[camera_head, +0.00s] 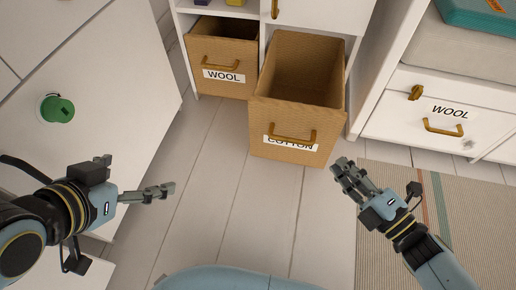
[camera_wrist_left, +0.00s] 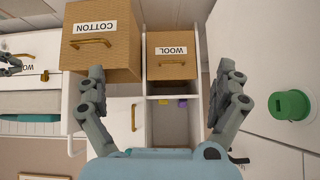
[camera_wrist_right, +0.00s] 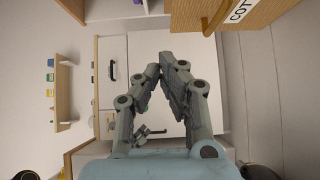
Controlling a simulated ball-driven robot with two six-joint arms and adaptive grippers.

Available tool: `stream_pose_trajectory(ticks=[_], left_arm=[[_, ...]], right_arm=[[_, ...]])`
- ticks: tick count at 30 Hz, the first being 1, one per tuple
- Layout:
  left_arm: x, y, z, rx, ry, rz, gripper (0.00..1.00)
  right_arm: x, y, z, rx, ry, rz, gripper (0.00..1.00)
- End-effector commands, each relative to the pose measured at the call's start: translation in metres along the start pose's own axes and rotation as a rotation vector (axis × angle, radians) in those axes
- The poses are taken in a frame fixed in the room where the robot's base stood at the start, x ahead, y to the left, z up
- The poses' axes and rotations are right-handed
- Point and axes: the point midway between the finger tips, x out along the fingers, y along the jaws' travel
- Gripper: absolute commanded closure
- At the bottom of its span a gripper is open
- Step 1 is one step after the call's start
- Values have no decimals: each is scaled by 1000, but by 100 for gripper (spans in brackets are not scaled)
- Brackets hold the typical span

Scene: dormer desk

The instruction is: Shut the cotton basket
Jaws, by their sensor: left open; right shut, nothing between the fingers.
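The cotton basket (camera_head: 270,122) is a brown woven drawer labelled COTTON, pulled well out of the white shelf unit, its empty inside showing. Its brass handle (camera_head: 292,138) partly covers the label. The basket also shows upside down in the left wrist view (camera_wrist_left: 103,58), and its edge is at the top right of the right wrist view (camera_wrist_right: 250,15). My left gripper (camera_head: 168,190) is open and empty, to the left of the basket and apart from it. My right gripper (camera_head: 345,166) is shut and empty, just right of and in front of the basket's front, apparently not touching it.
The wool basket (camera_head: 222,55) sits to the left of the cotton basket. A white cabinet with a green knob (camera_head: 57,108) stands at left. A white wool drawer (camera_head: 440,112) with a brass handle is at right. A striped rug (camera_head: 440,205) lies at lower right; the floor in front is clear.

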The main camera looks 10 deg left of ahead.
Motion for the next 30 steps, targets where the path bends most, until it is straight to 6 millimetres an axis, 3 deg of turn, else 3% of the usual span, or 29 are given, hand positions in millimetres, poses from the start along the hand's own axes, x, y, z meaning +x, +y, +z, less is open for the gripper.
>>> stream_pose_trajectory(ticks=[1, 7, 14, 26, 30], left_arm=[[9, 3, 19, 0, -15, 4, 0], [12, 6, 52, -1, -63, 10, 0], [15, 7, 58, 0, -24, 9, 0], [20, 13, 83, 12, 223, 8, 0], [18, 15, 65, 21, 368, 9, 0]], right_arm=[[6, -26, 3, -6, 7, -3, 100], [23, -37, 18, -20, 4, 18, 100], [45, -33, 20, -22, 1, 25, 100], [127, -35, 19, -19, 0, 22, 100], [140, -35, 36, -19, 0, 18, 100]])
